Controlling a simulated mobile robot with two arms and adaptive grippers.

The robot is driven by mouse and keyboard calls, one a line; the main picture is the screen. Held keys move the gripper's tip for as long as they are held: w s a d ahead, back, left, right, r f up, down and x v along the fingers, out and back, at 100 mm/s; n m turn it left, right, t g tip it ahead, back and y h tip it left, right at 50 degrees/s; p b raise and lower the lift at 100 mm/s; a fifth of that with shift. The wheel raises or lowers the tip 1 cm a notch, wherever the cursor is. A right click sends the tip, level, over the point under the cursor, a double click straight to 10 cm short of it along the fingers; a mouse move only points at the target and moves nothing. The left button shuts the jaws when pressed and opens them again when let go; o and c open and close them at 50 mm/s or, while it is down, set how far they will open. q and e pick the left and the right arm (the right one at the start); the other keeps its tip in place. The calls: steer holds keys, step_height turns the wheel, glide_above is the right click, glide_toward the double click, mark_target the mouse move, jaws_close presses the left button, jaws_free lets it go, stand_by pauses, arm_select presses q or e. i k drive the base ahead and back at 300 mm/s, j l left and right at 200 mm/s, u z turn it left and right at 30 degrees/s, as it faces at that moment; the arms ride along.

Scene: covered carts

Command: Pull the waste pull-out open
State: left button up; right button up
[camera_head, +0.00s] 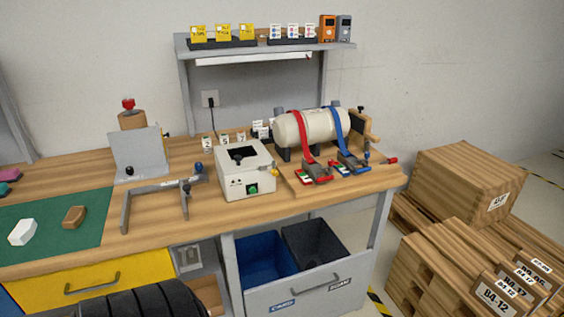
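The waste pull-out (345,289) is under the right part of the workbench. It has a grey front with a dark bar handle (322,279) and labels reading CARD and FOAM. The pull-out stands out from the bench, and its insides show from above. A blue bin (262,260) is on the left in it and a dark grey bin (316,248) on the right. Both look empty as far as I see in. The bottom of the front is cut by the picture edge. Neither of my grippers is in view, and nothing visible touches the handle.
The wooden bench top (150,232) overhangs the pull-out. A yellow drawer (95,282) is shut to the left. Wooden crates (465,180) and pallets (450,262) stand right of the bench, with a narrow floor gap. A white cylinder (310,126) with red and blue straps lies on the bench.

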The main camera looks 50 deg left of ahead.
mark_target(275, 283)
steer(key=u, duration=1.4)
